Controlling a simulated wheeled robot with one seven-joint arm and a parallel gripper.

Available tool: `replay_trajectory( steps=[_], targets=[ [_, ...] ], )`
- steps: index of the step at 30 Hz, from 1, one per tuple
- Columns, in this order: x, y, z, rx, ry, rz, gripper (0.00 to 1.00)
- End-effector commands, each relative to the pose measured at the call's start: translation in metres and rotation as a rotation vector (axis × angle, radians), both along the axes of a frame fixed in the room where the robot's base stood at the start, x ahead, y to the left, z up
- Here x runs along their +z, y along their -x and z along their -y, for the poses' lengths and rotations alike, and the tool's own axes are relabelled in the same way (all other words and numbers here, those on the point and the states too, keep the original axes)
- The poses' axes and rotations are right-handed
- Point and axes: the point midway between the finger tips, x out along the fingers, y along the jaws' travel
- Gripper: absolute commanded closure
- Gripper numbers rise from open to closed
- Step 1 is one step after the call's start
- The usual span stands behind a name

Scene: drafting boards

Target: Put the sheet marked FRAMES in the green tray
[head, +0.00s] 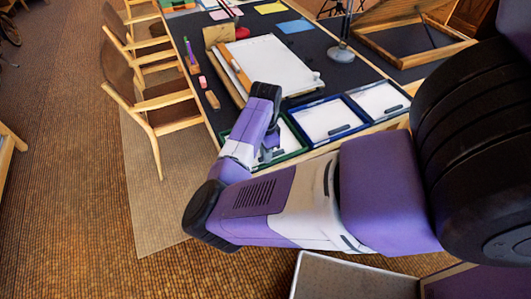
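The green tray (299,151) lies at the near edge of the dark table, with white paper and a dark label holder or clip in it. A large white sheet (275,62) lies on a drafting board behind my gripper. I can read no FRAMES marking on any sheet.
A blue tray (362,117) and another tray (384,99) with white paper stand right of the green one. A yellow sheet (271,8), a blue sheet (295,26), a lamp (341,52) and a wooden-framed board (420,38) lie farther back. Chairs (150,100) line the left side.

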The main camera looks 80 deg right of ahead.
Motion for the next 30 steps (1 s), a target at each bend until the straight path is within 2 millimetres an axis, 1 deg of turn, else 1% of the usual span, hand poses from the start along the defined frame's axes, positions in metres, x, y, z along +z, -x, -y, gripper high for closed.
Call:
replay_trajectory(
  steps=[1,2,11,15,17,20,27,30],
  targets=[
    [0.001,0.000,0.000,0.000,0.000,0.000,0.70],
    [0.001,0.000,0.000,0.000,0.000,0.000,0.64],
    [0.001,0.000,0.000,0.000,0.000,0.000,0.64],
    [0.008,0.000,0.001,0.000,0.002,0.001,0.64],
    [0.016,0.000,0.001,0.000,0.002,0.001,0.64],
    [0.034,0.000,0.001,-0.001,0.004,0.002,0.64],
    [0.084,-0.001,0.001,-0.001,0.004,0.002,0.64],
    [0.100,0.000,0.001,-0.002,0.003,0.003,0.64]
  ],
)
